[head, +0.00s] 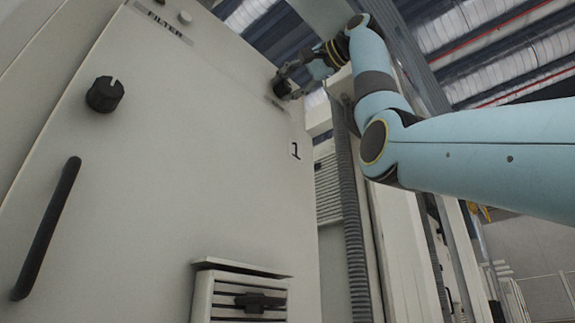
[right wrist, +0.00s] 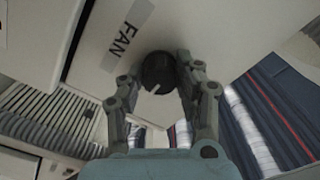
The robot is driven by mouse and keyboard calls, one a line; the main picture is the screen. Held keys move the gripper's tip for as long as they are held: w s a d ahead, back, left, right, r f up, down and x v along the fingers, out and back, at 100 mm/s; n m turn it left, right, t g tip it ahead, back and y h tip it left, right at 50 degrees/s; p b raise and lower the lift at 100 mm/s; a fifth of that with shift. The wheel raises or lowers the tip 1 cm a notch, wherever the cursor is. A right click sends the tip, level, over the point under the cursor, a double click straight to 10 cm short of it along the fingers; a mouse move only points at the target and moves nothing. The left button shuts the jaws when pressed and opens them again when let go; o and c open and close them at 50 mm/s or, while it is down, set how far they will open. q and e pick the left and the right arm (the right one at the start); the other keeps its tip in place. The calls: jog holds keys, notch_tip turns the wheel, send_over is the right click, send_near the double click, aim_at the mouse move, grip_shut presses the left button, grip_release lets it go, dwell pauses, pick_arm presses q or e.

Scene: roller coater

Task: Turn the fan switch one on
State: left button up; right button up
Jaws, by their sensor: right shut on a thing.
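The fan switch is a round black knob (head: 281,88) near the upper right edge of the pale cabinet panel. In the right wrist view the knob (right wrist: 157,72) has a pale mark on its lower part and sits beside a label reading FAN (right wrist: 127,35). My right gripper (head: 288,77) is at the knob, and in the right wrist view its two fingers (right wrist: 160,76) stand on either side of it, shut on it. The fingers hide the knob's sides. My left gripper is in neither view.
Another black knob (head: 105,94) sits below a FILTER label (head: 163,22) on the same panel (head: 200,160). A black handle (head: 46,228) is at the left. A louvred vent (head: 240,292) is low on the panel. A ribbed hose (head: 352,200) runs beside the cabinet's right edge.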

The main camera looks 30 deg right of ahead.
dwell(0.3)
jog(key=o, duration=1.1)
jog(key=shift+o, duration=0.2)
jog(key=v, duration=1.2)
jog(key=shift+w, duration=0.1)
